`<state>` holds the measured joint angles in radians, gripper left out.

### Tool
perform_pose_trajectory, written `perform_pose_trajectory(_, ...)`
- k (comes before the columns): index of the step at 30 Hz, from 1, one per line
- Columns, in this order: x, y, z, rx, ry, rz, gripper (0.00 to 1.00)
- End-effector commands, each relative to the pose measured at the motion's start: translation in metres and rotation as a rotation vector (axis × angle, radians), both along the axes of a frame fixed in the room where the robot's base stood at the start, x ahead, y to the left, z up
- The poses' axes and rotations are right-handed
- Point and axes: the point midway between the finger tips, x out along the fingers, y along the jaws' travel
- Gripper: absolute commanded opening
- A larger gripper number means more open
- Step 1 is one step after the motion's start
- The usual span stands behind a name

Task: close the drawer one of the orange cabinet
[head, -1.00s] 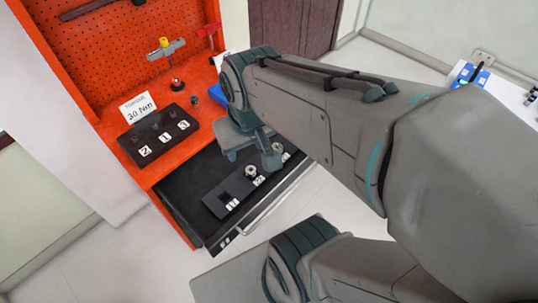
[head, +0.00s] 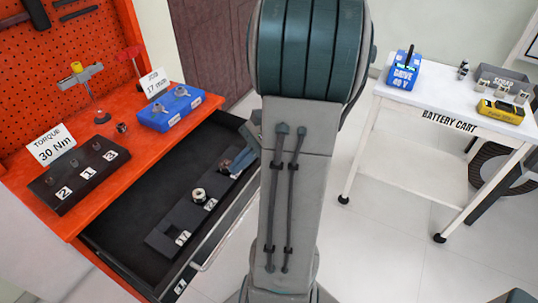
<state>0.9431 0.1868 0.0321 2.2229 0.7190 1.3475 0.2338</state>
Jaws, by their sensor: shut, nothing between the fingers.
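The orange cabinet (head: 135,115) stands at the left. Its black drawer (head: 125,235) is pulled out below the orange worktop, with a small label that looks like "1" on the front corner. A metal handle bar (head: 222,232) runs along the drawer's front edge. Inside lies a dark socket holder (head: 168,238) with numbered tags and metal sockets.
On the worktop are a black block (head: 78,178) with numbered tags, a torque card (head: 52,145) and a blue socket block (head: 170,107). A white battery cart (head: 450,120) stands at the right. Clear floor lies between it and my arm.

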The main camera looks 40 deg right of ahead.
Motion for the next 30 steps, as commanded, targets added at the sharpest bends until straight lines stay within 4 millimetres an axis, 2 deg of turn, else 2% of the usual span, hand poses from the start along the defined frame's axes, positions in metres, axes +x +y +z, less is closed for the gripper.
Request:
perform_pose_trajectory(1,-0.001,-0.02,-0.024,0.069,0.005,-0.092,0.0)
perform_pose_trajectory(5,-0.005,-0.068,-0.053,0.244,-0.01,-0.313,0.0)
perform_pose_trajectory(8,-0.015,-0.109,-0.077,0.379,-0.04,-0.479,0.0)
perform_pose_trajectory(12,-0.04,-0.166,-0.11,0.557,-0.108,-0.701,0.0)
perform_pose_trajectory(16,-0.068,-0.209,-0.134,0.684,-0.181,-0.858,0.0)
perform_pose_trajectory(19,-0.085,-0.229,-0.145,0.747,-0.225,-0.936,0.0)
perform_pose_trajectory(23,-0.096,-0.242,-0.15,0.785,-0.257,-0.982,0.0)
perform_pose_trajectory(26,-0.093,-0.242,-0.151,0.792,-0.261,-0.988,0.0)
perform_pose_trajectory(30,-0.075,-0.235,-0.151,0.791,-0.258,-0.985,0.0)
